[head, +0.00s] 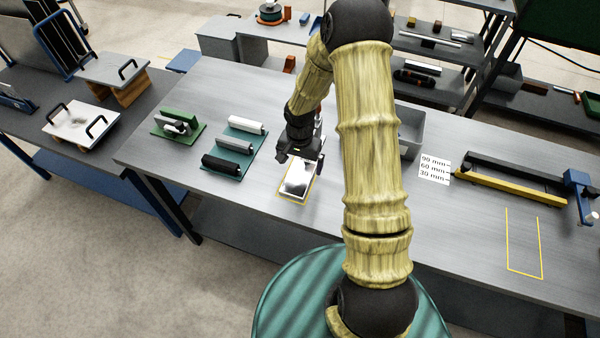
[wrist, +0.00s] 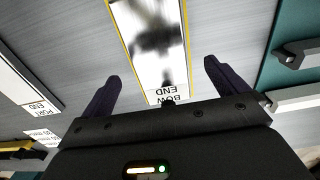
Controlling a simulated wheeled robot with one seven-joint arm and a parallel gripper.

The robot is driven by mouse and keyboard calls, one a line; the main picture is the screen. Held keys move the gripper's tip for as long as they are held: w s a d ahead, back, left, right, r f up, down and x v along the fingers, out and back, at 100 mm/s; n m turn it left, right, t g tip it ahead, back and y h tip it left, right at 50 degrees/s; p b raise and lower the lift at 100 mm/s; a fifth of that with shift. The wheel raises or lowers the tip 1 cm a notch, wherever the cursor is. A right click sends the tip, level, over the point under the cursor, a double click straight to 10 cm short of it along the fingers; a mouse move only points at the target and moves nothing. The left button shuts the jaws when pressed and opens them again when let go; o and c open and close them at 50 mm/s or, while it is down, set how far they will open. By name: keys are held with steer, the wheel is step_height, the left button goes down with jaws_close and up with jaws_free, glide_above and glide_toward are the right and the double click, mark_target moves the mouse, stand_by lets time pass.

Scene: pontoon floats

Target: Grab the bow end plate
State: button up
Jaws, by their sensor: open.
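The bow end plate (head: 299,178) is a shiny, mirror-like flat plate lying inside a yellow outline on the grey workbench. In the wrist view the plate (wrist: 150,40) runs up from between my fingers, with dark reflections on it. A white label reading "BOW END" upside down (wrist: 167,95) is at its near end. My gripper (head: 303,157) hangs over the far end of the plate in the head view. In the wrist view my gripper (wrist: 161,72) is open and empty, one finger on each side of the plate. The height above it is hard to tell.
A grey bin (head: 409,132) stands behind my arm. A yellow and black gauge (head: 505,184) lies right. An empty yellow outline (head: 524,243) marks clear bench.

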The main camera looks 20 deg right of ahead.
mark_target(300, 172)
steer(key=shift+f+p, duration=0.4)
steer(key=shift+f, duration=1.5)
steer(key=c, duration=1.2)
